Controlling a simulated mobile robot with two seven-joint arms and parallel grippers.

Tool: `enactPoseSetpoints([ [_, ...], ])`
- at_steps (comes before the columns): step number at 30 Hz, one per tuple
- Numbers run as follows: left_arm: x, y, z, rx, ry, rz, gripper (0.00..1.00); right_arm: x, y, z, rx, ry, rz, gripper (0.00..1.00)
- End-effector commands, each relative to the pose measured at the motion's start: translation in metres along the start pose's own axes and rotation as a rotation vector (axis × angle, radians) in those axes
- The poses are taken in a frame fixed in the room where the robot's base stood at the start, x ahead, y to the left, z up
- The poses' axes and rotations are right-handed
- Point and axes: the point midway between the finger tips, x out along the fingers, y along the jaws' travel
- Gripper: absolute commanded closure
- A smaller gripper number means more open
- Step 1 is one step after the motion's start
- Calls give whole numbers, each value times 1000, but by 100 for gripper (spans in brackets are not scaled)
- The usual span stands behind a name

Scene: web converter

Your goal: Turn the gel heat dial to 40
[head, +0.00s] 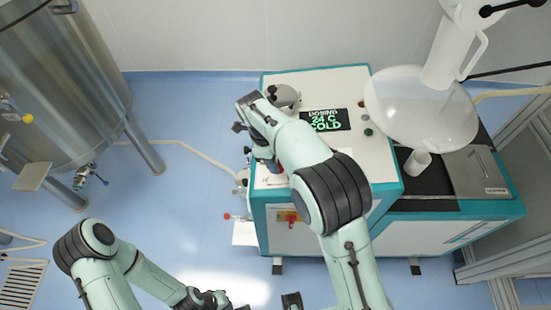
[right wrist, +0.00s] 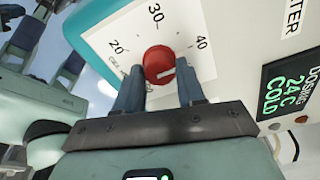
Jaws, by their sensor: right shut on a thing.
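The gel heat dial (right wrist: 159,66) is a round red knob on a white scale plate (right wrist: 108,42) marked 20, 30 and 40 in the right wrist view. A short white line on the knob lies toward the right, below the 40 mark. My right gripper (right wrist: 160,82) is shut on the dial, with one blue-grey finger at each side. In the head view my right arm hides most of the dial. My left gripper (head: 212,299) is low in the head view, away from the machine; its jaws are not clear.
The display (head: 325,120) on the white machine top (head: 350,85) reads dosing, 24 C, cold. A steel tank (head: 60,90) stands at the left.

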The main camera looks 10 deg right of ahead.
Motion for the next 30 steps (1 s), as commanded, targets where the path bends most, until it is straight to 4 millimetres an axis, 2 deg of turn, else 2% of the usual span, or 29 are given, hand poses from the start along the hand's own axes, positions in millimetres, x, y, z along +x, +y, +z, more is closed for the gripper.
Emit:
enactPoseSetpoints([
  [5,0,0,0,0,0,0,100,-1,0,1,-1,-3,-3,91],
  [6,0,0,0,0,0,0,100,-1,0,1,-1,-3,-3,58],
  [8,0,0,0,0,0,0,100,-1,0,0,-1,-3,-3,38],
  [9,0,0,0,0,0,0,100,-1,0,0,-2,-3,-2,35],
  [17,0,0,0,0,0,0,100,-1,0,0,-2,-1,-1,35],
  [20,-1,1,0,0,1,0,100,-6,0,0,-2,-2,-2,35],
  [23,-4,2,-1,1,2,1,100,-21,-1,1,-2,-4,-4,35],
  [30,-16,8,-6,4,10,4,100,-76,-2,1,-2,-5,-7,35],
])
